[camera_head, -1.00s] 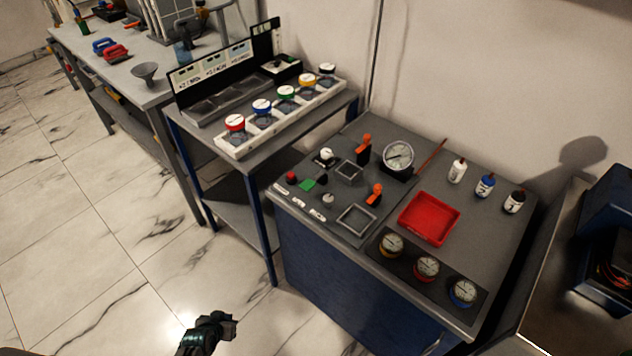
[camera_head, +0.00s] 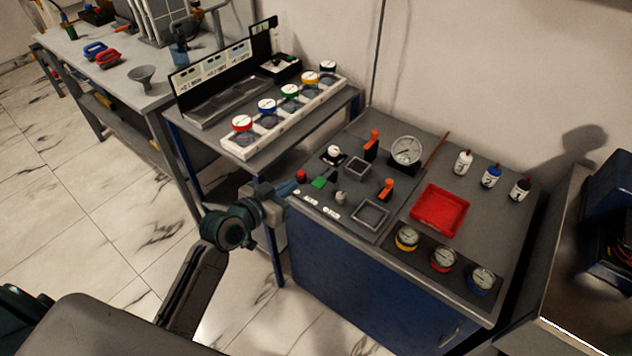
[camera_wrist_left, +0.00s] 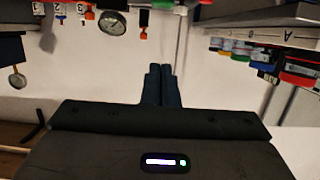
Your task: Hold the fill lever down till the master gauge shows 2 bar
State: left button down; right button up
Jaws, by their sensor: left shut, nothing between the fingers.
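The master gauge appears to be the large white dial (camera_head: 407,152) at the back of the blue bench; its reading is too small to tell. It also shows upside down in the left wrist view (camera_wrist_left: 112,23). Two orange-handled levers stand on the bench, a rear lever (camera_head: 372,142) beside the dial and a front lever (camera_head: 386,188). Both handles point up; I cannot tell which is the fill lever. My left gripper (camera_head: 292,188) is at the bench's front left corner, apart from both levers. Its fingers (camera_wrist_left: 160,85) are shut and empty. My right gripper is out of view.
The bench (camera_head: 400,285) also carries a red tray (camera_head: 440,210), several small gauges, bottles, a red button (camera_head: 301,176) and a green switch (camera_head: 319,183). A side table (camera_head: 240,157) with coloured-lidded jars stands left of it. Open floor lies in front.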

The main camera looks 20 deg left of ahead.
pick_arm(q)
jog(key=p, duration=0.2)
send_over(324, 178)
jog(key=s+a, duration=0.2)
jog(key=s, duration=0.2)
notch_tip(324, 178, down, 2)
notch_tip(324, 178, down, 4)
jog(key=shift+r, duration=0.2)
jog(key=shift+f, duration=0.5)
